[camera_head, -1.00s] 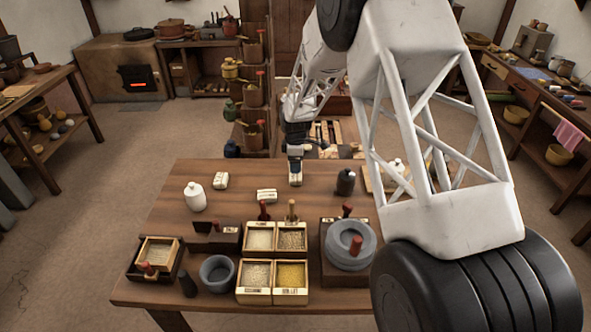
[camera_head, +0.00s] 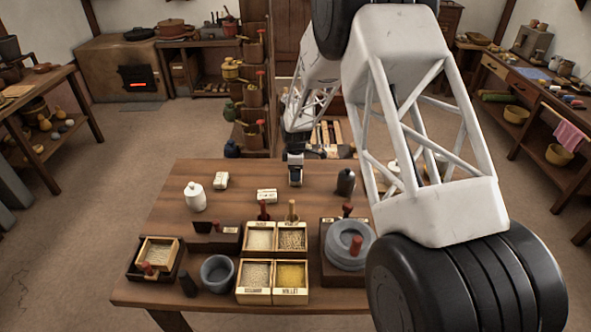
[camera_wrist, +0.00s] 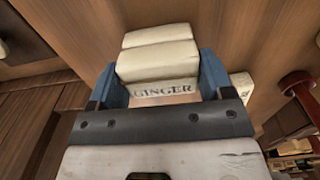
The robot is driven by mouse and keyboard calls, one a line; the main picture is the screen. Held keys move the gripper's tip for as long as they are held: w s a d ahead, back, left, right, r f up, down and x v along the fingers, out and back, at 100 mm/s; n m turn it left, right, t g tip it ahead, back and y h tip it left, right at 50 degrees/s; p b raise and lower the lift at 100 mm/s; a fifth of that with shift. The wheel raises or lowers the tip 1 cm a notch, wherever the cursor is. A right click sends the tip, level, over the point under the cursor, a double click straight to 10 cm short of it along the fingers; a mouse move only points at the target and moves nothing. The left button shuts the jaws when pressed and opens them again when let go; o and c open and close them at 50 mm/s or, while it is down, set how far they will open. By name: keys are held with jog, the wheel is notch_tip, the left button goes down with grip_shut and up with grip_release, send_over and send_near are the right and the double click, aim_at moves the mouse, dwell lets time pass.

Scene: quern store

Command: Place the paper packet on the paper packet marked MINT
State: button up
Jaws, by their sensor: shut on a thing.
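My gripper (camera_head: 295,178) is above the back middle of the wooden table. In the wrist view its two blue fingers (camera_wrist: 159,82) are shut on a cream paper packet (camera_wrist: 157,62) marked GINGER. In the head view this packet is mostly hidden by the gripper. Two other pale packets lie on the table to the gripper's left: one nearer (camera_head: 267,196) and one farther left (camera_head: 221,180). Their markings are too small to read, so I cannot tell which is MINT. A pale packet (camera_wrist: 241,84) shows partly beside the right finger in the wrist view.
A white jar (camera_head: 195,197) stands at the left, a dark jar (camera_head: 346,182) to the gripper's right. Filled wooden boxes (camera_head: 275,262), a grey bowl (camera_head: 217,271) and a stone quern (camera_head: 350,245) fill the front. The table (camera_head: 175,215) is bare around the packets.

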jog(key=o, duration=0.9)
jog(key=shift+r, duration=0.15)
notch_tip(320, 180, up, 12)
dwell(0.8)
